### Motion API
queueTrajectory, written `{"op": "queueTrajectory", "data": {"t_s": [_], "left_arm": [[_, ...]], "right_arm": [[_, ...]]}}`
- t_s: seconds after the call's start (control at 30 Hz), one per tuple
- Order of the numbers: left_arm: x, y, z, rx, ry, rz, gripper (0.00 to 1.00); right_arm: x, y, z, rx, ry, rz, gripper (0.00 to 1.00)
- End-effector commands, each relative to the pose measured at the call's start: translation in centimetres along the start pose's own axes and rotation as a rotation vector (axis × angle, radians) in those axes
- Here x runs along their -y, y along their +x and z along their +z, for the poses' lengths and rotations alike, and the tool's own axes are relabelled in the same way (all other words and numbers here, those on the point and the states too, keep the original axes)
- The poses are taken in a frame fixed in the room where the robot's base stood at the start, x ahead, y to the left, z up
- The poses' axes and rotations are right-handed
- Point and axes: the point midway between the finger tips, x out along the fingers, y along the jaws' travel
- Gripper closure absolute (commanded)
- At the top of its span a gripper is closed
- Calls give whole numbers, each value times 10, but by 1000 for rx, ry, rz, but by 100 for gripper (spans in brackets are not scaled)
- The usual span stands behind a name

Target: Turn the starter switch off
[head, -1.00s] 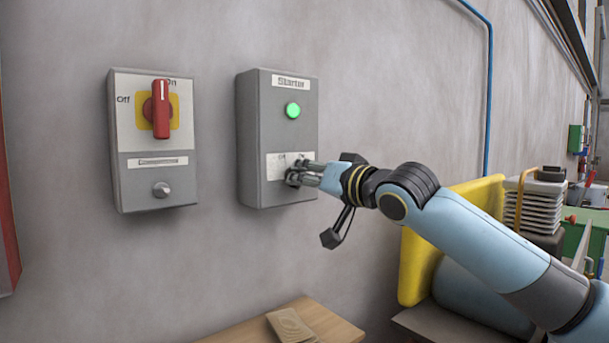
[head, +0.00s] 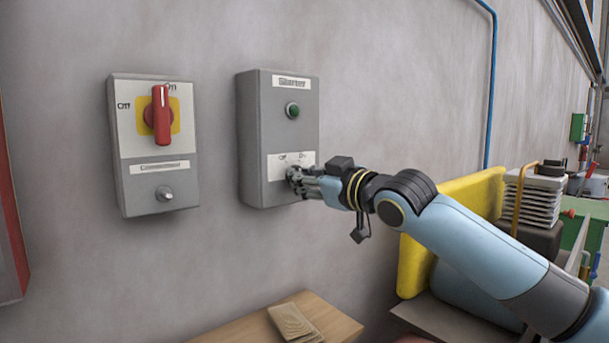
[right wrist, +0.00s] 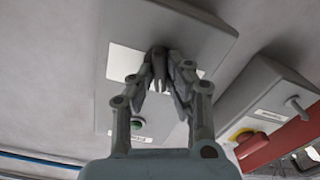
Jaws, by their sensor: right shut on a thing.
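The grey starter box (head: 252,140) is on the wall in the head view, with its lamp (head: 292,110) dark green and unlit. Its label plate (head: 275,160) reads Off on the left and On on the right. In the right wrist view, the right gripper (right wrist: 168,95) is shut on the dark switch knob (right wrist: 159,62), in front of the white plate (right wrist: 125,64). My left gripper is not in view.
Left of the starter is another grey box (head: 125,180) with a red rotary handle (head: 162,115) upright at On and a small metal knob (head: 164,193). A wooden table (head: 335,318) with a flat tan packet (head: 294,322) is below. A yellow panel (head: 482,190) stands behind my right arm.

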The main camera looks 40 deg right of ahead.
Motion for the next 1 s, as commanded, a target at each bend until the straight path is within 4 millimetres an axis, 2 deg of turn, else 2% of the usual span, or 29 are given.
{"op": "queueTrajectory", "data": {"t_s": [0.3, 0.87, 0.9, 1.0], "left_arm": [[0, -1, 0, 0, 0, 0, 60], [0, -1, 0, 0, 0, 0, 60], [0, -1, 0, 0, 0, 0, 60], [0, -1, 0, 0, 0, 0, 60]], "right_arm": [[1, 0, 1, 2, -133, -1, 100], [1, 0, 1, 2, -165, -1, 100], [1, 0, 1, 2, -165, -1, 84], [1, 0, 1, 2, -165, 0, 71]]}}
